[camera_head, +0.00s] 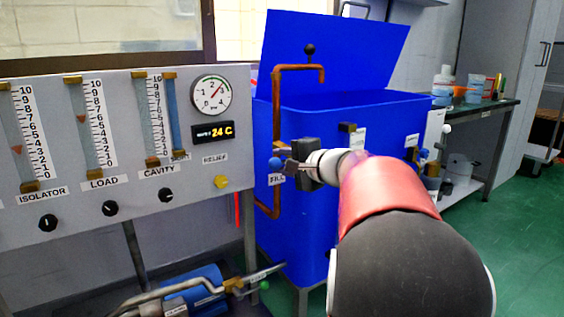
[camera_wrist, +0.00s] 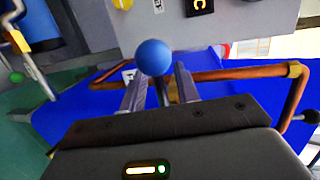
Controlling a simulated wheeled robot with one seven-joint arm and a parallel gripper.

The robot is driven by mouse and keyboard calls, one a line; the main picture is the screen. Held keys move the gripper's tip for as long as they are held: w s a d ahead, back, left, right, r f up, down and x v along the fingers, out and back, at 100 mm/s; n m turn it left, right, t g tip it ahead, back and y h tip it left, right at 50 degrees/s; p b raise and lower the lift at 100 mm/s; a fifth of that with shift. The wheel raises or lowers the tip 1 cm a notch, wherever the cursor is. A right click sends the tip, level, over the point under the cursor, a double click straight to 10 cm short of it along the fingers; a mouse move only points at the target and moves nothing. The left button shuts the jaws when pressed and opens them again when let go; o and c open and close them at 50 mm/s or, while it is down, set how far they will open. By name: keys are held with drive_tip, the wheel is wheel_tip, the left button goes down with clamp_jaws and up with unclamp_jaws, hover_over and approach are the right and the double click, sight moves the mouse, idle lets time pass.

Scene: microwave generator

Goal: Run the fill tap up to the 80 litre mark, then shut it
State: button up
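The fill tap's blue ball knob (camera_head: 275,163) is beside the FILL label (camera_head: 277,179), on the copper pipe (camera_head: 277,120) at the blue tank (camera_head: 345,105). My gripper (camera_head: 285,165) is right at the knob. In the wrist view the knob (camera_wrist: 152,57) lies just beyond the two fingertips (camera_wrist: 160,85). The fingers stand apart with the tap's thin stem between them, and gaps show on both sides. The tank lid is raised. No litre scale is readable, and the water inside is hidden.
A grey panel (camera_head: 110,210) at left carries several scaled tubes, a round dial (camera_head: 211,95), a 24 C display, black knobs and a yellow relief knob (camera_head: 221,182). Valved pipes (camera_head: 190,290) lie low in front. A bench (camera_head: 480,110) with bottles stands at right; green floor is open there.

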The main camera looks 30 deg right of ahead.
drive_tip(key=v, duration=0.7)
drive_tip(key=shift+s, duration=0.1)
drive_tip(key=s+a+f+n+g+y+p, duration=0.15)
drive_tip(key=s+a+n+g+p, duration=0.3)
drive_tip(key=a, duration=0.55)
drive_tip(key=s+a+f+n+g+p, duration=0.25)
drive_tip(key=s+a+n, duration=0.2)
drive_tip(key=a, duration=0.55)
drive_tip(key=s+a+f+n+g+h+p, duration=0.1)
drive_tip(key=s+n+h+p, duration=0.1)
drive_tip(key=s, duration=0.3)
drive_tip(key=s+a+f+n+g+h+p, duration=0.1)
drive_tip(key=s+f+n+h+p, duration=0.1)
drive_tip(key=s+n, duration=0.2)
drive_tip(key=shift+s+f+n+g+h+p, duration=0.3)
drive_tip(key=shift+s+n+g+h, duration=0.1)
drive_tip(key=shift+s, duration=0.8)
drive_tip(key=shift+a, duration=0.15)
